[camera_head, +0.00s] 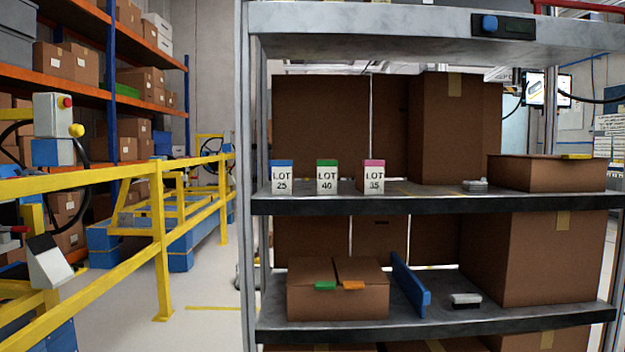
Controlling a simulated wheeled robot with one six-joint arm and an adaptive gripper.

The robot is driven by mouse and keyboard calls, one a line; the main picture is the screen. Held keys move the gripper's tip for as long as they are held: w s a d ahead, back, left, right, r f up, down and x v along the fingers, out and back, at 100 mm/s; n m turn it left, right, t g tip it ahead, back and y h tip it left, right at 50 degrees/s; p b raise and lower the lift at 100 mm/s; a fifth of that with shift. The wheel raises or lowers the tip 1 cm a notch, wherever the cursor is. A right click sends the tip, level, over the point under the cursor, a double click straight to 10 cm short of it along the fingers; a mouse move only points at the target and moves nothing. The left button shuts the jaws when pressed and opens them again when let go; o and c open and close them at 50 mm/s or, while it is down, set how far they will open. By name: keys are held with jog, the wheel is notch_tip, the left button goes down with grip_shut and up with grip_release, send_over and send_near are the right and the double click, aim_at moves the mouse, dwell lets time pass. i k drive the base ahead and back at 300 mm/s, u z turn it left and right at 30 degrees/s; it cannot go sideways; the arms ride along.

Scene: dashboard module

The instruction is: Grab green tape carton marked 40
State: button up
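A small white carton with a green top band (327,176) reads "LOT 40" on its front. It stands upright on the upper grey shelf (430,203), near the shelf's front edge. A similar carton with a blue band (282,177), reading "LOT 25", stands to its left. One with a pink band (374,176), whose number looks like 35, stands to its right. Narrow gaps separate the three. My gripper is not in view.
Large brown boxes (322,120) stand behind the small cartons. A low box (540,174) lies at the shelf's right. The lower shelf holds a brown box with green and orange tabs (337,300) and a blue panel (411,284). A yellow railing (160,240) runs at left.

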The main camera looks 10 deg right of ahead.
aim_at(326, 169)
jog(key=i, duration=1.2)
jog(key=u, duration=0.15)
